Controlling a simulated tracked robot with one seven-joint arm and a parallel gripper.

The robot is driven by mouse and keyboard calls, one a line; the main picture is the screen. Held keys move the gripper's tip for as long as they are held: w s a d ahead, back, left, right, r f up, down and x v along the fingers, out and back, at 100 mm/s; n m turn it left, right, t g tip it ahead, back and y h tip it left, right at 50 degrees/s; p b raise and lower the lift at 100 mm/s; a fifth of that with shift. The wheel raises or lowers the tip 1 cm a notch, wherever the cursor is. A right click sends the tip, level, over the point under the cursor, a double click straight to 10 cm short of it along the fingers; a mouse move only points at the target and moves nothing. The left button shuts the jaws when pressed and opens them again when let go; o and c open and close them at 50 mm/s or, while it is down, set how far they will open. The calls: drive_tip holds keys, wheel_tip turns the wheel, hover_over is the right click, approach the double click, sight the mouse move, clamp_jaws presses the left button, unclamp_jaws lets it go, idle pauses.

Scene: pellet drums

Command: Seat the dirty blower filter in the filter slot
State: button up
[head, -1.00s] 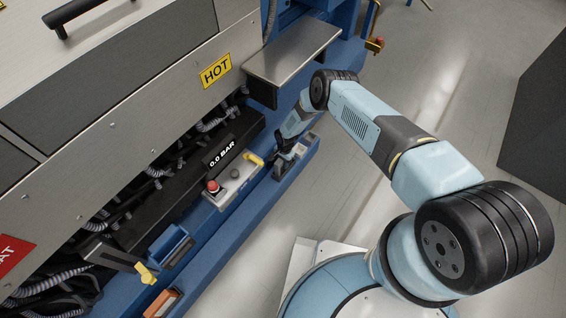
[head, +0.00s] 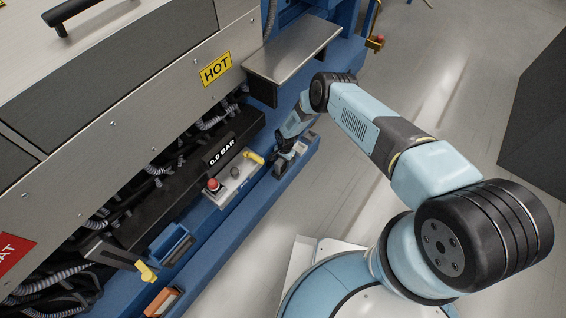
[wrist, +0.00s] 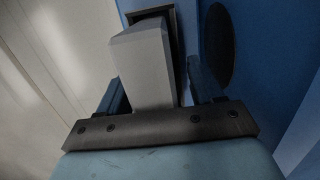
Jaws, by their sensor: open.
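The dirty blower filter appears to be the pale grey block (wrist: 145,65) in the wrist view. Its far end is at a dark-framed opening, the filter slot (wrist: 176,40), in a blue surface. I cannot tell how deep it sits. My gripper (wrist: 155,76) is open, with one finger on each side of the block and a visible gap on the right side. In the head view my gripper (head: 284,157) is low at the machine's blue base; the filter is too small and covered there to make out clearly.
A control box (head: 229,188) with a red button and yellow handle is left of my gripper. A metal shelf (head: 292,50) juts out above. A yellow-handled part (head: 146,270) and an orange-framed box (head: 163,303) are at lower left.

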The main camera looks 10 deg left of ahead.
drive_tip(key=shift+w+d+r, duration=0.1)
drive_tip(key=shift+w+r, duration=0.1)
drive_tip(key=shift+r, duration=1.65)
drive_tip(key=shift+w+d+r, duration=0.1)
drive_tip(key=shift+w+r, duration=0.1)
drive_tip(key=shift+r, duration=1.65)
